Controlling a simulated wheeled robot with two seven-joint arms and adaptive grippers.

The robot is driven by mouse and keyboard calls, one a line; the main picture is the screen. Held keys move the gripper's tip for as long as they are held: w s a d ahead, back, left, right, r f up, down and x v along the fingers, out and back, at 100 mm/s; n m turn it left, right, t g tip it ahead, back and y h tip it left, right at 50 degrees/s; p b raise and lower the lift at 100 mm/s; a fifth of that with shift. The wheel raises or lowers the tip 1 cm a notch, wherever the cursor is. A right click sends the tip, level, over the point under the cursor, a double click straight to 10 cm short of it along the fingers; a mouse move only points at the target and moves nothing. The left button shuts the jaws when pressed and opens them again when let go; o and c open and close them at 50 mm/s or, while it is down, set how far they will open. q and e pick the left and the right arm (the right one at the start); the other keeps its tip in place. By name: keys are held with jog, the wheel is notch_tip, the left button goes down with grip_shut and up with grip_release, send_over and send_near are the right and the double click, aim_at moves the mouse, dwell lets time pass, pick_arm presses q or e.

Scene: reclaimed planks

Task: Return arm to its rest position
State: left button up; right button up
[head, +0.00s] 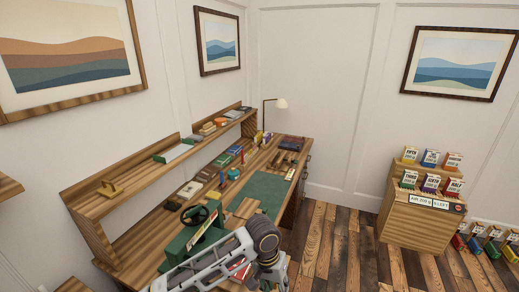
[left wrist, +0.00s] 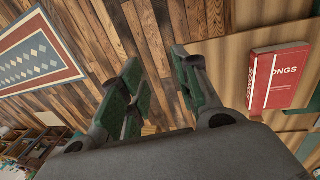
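My left gripper (left wrist: 157,62) shows in the left wrist view with its two green-padded fingers apart and nothing between them. Plank floor lies behind the gap. In the head view a grey and dark part of my arm reaches in at the bottom, in front of the desk's near end; no gripper fingers can be made out there. My right gripper is in neither view.
A red book (left wrist: 280,78) lies on a wooden surface beside the fingers. A patterned rug (left wrist: 38,52) lies on the floor. The desk has a green mat (head: 262,193) and a green machine (head: 185,238); a wooden cabinet (head: 412,222) stands right. Floor between is clear.

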pick_arm(q)
jog(key=shift+s+d, duration=0.15)
jog(key=shift+s, duration=0.25)
jog(key=shift+f, duration=0.1)
jog(key=shift+s+d, duration=0.1)
